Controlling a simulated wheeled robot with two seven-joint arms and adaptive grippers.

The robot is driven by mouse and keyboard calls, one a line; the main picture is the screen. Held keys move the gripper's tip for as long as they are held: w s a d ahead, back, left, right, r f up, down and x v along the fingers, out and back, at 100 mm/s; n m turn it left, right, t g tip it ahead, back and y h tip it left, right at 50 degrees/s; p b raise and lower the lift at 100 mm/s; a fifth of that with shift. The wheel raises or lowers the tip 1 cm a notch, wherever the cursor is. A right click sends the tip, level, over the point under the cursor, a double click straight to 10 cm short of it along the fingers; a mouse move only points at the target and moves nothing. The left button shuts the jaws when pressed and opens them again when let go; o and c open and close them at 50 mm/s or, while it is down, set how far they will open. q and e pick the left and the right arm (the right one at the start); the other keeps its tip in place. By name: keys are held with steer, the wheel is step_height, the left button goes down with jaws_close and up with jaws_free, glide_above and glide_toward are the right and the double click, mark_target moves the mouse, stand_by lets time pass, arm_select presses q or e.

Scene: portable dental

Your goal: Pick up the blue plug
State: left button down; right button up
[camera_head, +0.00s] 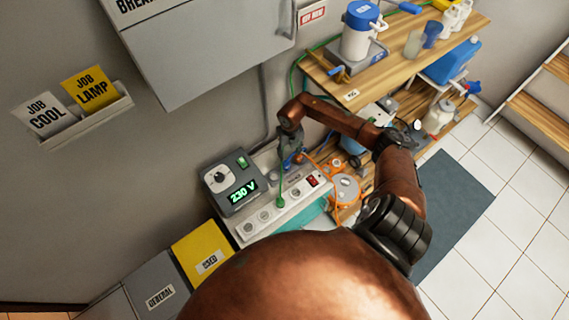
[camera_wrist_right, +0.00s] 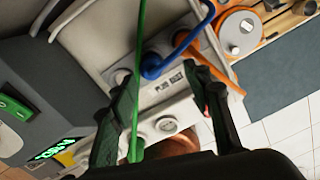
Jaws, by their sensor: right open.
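The blue plug (camera_wrist_right: 152,66), with its blue cable, sits on the pale socket strip (camera_wrist_right: 176,103), above a printed label in the right wrist view. In the head view a small blue part (camera_head: 288,162) shows beside my gripper, mostly hidden by it. My right gripper (camera_head: 289,150) is above the strip, pointing down. In the right wrist view its two fingers (camera_wrist_right: 165,88) are spread apart and empty, with the blue plug beyond the gap between them. A green cable (camera_wrist_right: 138,60) passes across the left finger. My left gripper is not in view.
A green plug (camera_head: 281,203) stands in the strip near the gripper, its cable close to the fingers. Orange cable (camera_head: 322,160) lies right of it. A grey 230 V box (camera_head: 232,182) stands left. The wooden shelf (camera_head: 325,72) is at the upper right.

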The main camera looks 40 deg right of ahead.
mark_target(286, 162)
steer(key=f, duration=0.1)
steer(key=a+f+b, duration=0.1)
steer(key=f, duration=0.1)
steer(key=shift+w+a+f+b, duration=0.2)
steer(key=shift+w+f+b, duration=0.1)
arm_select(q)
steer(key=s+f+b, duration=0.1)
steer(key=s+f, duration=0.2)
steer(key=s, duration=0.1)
arm_select(e)
steer(key=shift+s+a+f, duration=0.2)
steer(key=shift+f, duration=0.6)
steer(key=shift+w+f+b, duration=0.15)
steer(key=shift+f+b, duration=0.35)
steer(key=shift+f, duration=0.2)
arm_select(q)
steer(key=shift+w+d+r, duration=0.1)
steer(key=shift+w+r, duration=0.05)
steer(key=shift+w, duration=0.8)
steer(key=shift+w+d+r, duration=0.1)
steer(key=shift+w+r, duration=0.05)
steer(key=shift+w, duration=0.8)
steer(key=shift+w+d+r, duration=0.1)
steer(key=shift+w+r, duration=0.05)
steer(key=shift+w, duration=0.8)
arm_select(e)
steer(key=shift+f, duration=0.1)
steer(key=shift+c, duration=0.3)
jaws_close()
